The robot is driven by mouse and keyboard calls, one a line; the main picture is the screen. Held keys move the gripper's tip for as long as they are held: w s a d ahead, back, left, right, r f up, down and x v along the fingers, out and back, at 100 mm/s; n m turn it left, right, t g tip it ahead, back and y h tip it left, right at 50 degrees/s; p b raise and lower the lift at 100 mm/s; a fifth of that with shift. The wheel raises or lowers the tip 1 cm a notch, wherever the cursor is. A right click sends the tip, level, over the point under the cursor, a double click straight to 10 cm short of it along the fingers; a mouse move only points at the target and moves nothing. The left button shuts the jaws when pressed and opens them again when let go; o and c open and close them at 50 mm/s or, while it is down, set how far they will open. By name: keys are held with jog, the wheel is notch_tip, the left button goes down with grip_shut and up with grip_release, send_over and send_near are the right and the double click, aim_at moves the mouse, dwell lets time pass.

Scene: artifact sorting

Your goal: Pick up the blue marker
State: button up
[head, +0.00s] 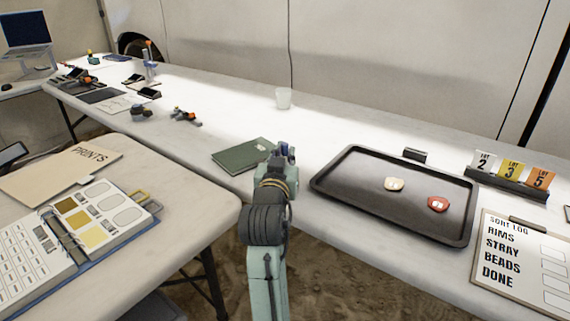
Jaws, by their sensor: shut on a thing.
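My gripper (284,156) is in the middle of the head view, above the white table, at the right edge of a dark green notebook. It is seen from behind and my arm covers most of it. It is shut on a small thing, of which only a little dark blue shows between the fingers. This looks like the blue marker (283,147), but it is too small to make out its shape or tilt. I cannot tell how far it is above the table or notebook. No other blue marker stands out nearby.
The green notebook (243,155) lies left of my gripper. A black tray (366,212) with a pale piece (394,184) and a red piece (438,204) lies to the right. Numbered cards (510,170) and a sort log (525,262) are far right.

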notch_tip(320, 180, up, 10)
jog(key=shift+r+p, duration=0.1)
jog(key=shift+p, duration=0.2)
dwell(0.3)
dwell(0.4)
